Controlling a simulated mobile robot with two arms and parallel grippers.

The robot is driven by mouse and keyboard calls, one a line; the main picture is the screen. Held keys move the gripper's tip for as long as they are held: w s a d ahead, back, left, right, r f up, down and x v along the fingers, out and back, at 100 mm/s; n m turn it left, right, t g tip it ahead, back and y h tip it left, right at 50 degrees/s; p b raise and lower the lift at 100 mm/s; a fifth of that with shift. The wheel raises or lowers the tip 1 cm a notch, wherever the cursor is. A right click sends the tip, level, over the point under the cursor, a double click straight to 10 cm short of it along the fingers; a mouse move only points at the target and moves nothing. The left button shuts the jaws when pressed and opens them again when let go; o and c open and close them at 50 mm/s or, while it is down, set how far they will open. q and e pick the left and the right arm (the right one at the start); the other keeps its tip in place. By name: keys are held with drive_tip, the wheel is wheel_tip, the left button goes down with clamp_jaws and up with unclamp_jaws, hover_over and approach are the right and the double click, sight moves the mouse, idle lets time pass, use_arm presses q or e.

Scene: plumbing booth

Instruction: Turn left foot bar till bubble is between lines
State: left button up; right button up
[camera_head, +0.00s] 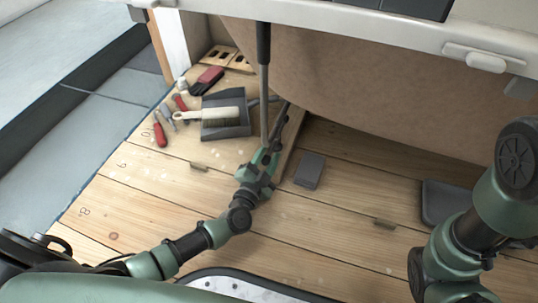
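A long thin bar (264,85) with a black grip at its top stands nearly upright in front of the brown panel of the white-rimmed unit. My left gripper (266,154) is at the bar's lower end, low over the wooden floor. The gripper overlaps the bar's end, and I cannot tell whether its fingers are closed on it. The foot under the bar is hidden. No bubble or marking lines can be made out. My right arm is at the right edge; its gripper does not show.
A dustpan (220,129) with a brush (205,114) and several red-handled tools lie on the boards left of the bar. A small grey block (309,170) lies right of my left gripper. The white rim (350,25) overhangs the top. The front boards are mostly clear.

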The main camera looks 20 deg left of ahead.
use_arm(q)
clamp_jaws()
idle(1.2)
